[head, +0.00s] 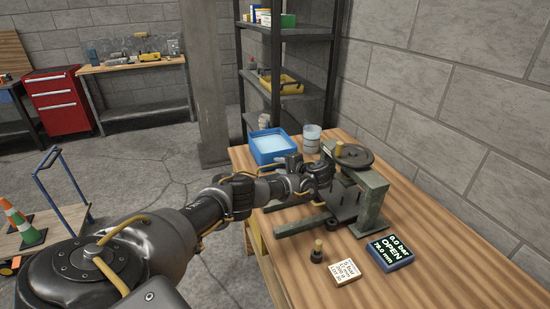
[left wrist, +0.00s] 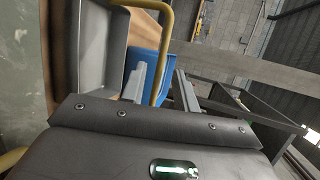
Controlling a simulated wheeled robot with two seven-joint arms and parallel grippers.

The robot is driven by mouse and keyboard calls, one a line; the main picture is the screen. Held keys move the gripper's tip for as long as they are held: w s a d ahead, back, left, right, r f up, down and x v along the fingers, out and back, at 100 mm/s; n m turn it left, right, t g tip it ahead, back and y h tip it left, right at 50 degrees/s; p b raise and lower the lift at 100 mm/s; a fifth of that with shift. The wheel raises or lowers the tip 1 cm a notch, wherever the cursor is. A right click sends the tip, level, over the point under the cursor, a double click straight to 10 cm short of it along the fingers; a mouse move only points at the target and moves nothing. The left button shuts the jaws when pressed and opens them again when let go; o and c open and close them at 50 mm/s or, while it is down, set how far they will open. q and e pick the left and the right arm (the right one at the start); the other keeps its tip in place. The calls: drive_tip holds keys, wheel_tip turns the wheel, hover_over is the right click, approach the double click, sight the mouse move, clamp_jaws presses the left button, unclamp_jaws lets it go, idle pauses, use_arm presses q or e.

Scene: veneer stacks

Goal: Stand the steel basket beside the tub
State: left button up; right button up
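The blue tub (head: 270,153) stands near the far left edge of the wooden bench, with pale content inside. It also shows in the left wrist view (left wrist: 146,72), beyond my fingers. A pale grey cylinder (head: 312,139), which looks like the steel basket, stands upright just right of the tub, apart from my gripper. My left gripper (head: 318,172) reaches over the bench, in front of the tub and cylinder and beside the green press. My right gripper is not in view.
The green press (head: 372,197) with a dark round wheel (head: 354,155) stands right of my gripper. A blue display (head: 391,251), a white label block (head: 345,272) and a small brass-topped fitting (head: 317,250) lie in front.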

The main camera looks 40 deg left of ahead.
use_arm(q)
drive_tip(key=w+p+v, duration=0.1)
drive_tip(key=p+v, duration=0.4)
drive_tip(key=v, duration=0.2)
drive_tip(key=shift+s+d, duration=0.25)
drive_tip(key=shift+s, duration=0.3)
